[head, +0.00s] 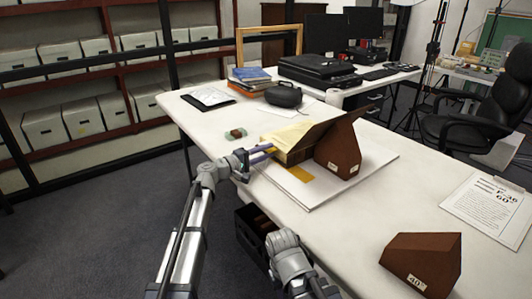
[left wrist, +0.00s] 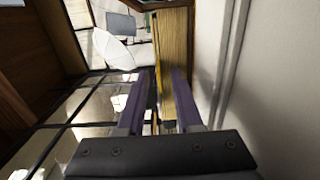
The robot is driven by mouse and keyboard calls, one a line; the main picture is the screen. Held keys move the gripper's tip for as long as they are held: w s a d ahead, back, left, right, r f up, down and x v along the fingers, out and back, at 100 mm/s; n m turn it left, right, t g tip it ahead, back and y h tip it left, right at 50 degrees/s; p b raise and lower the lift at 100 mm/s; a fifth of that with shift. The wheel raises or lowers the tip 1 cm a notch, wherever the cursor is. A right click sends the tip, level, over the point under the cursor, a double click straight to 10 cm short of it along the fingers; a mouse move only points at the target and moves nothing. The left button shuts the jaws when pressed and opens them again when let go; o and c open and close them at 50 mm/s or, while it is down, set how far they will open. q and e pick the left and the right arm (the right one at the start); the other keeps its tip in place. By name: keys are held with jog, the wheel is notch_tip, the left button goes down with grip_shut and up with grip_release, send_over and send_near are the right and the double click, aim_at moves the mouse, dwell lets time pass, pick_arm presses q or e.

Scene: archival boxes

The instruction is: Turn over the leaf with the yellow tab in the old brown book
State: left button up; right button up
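The old brown book (head: 290,143) lies open on a white board on the table, with cream-yellow pages. Its raised dark cover leans on a brown wedge (head: 340,150). In the left wrist view the page block (left wrist: 174,62) is edge-on ahead of the fingers. A thin yellow strip (left wrist: 159,75) runs along it; I cannot tell if this is the tab. My left gripper (head: 268,153) is at the book's left side, its purple fingers apart. They also show in the left wrist view (left wrist: 161,100), with no leaf clearly between them. My right gripper is not in view.
An orange-yellow flat patch (head: 300,174) shows in front of the book. A second brown wedge (head: 424,262) and a printed sheet (head: 490,207) lie at the right. A small brown object (head: 237,133) and a black case (head: 284,95) are farther back.

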pick_arm(q)
jog(key=shift+c, duration=0.2)
grip_shut()
dwell(1.2)
